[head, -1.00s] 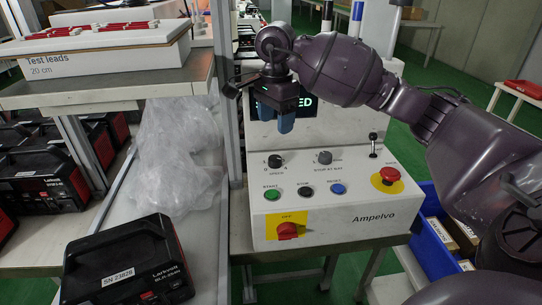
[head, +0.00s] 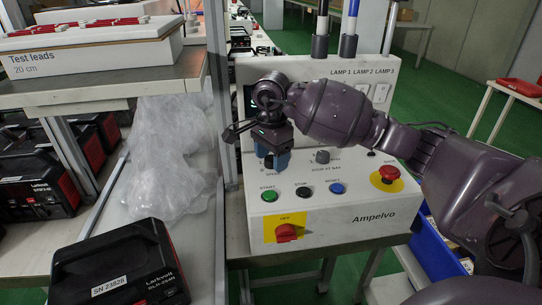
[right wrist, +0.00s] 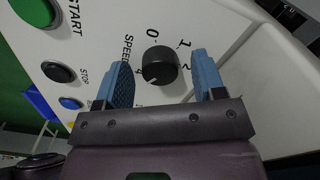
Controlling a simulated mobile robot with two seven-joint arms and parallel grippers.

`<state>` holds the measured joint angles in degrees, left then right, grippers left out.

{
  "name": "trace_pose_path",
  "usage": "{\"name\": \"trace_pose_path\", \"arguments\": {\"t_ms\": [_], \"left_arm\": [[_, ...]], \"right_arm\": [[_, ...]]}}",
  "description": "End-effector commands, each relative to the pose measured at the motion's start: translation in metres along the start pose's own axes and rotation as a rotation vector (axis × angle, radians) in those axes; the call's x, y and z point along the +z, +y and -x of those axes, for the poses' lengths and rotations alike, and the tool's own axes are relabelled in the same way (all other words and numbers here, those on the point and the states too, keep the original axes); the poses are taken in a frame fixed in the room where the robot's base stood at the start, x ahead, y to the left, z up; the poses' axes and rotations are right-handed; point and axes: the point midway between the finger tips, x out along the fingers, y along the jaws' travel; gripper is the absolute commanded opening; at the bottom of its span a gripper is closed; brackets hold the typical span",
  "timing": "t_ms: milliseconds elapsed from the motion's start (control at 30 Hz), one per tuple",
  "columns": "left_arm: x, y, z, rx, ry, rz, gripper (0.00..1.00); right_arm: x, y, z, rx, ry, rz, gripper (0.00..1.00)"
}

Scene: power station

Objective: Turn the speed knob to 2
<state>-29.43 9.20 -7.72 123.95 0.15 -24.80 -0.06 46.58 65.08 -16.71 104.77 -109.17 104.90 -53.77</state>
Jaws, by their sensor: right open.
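The speed knob (right wrist: 160,65) is a round black knob on the white control panel (head: 325,220), with the SPEED label beside it in the right wrist view. The marks 0, 1 and 2 show around it, and a small pale line shows on its lower left. My right gripper (head: 275,160) is above the knob and hides most of it in the head view. Its blue fingers (right wrist: 160,75) are open, one on each side of the knob in the right wrist view, with gaps. I cannot tell how near the fingertips are to the panel. My left gripper is not in view.
Green START (head: 269,195), black STOP (head: 304,190) and blue (head: 336,188) buttons sit in front of the knob. A red emergency button (head: 389,173) and a red switch (head: 287,232) are on the panel. A metal post (head: 217,100) stands left.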

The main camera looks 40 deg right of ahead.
Motion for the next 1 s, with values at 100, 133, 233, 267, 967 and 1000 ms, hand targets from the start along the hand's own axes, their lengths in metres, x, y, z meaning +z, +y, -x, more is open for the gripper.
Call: {"name": "trace_pose_path", "arguments": {"t_ms": [100,133,233,267,967,1000], "left_arm": [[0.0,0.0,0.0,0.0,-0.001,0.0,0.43],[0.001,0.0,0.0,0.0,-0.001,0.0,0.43],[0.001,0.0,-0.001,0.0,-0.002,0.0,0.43],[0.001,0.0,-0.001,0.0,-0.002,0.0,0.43],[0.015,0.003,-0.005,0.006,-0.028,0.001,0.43],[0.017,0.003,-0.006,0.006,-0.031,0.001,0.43]], "right_arm": [[0.0,0.0,0.0,0.0,0.0,0.0,0.62],[0.0,0.0,0.0,0.0,0.0,0.0,0.57],[0.0,0.0,0.0,0.0,0.0,0.0,0.42],[0.0,0.0,0.0,0.0,0.0,0.0,0.37],[0.0,0.0,-0.003,0.005,0.001,0.177,0.14],[-0.001,0.0,-0.004,0.005,0.003,0.209,0.14]]}}
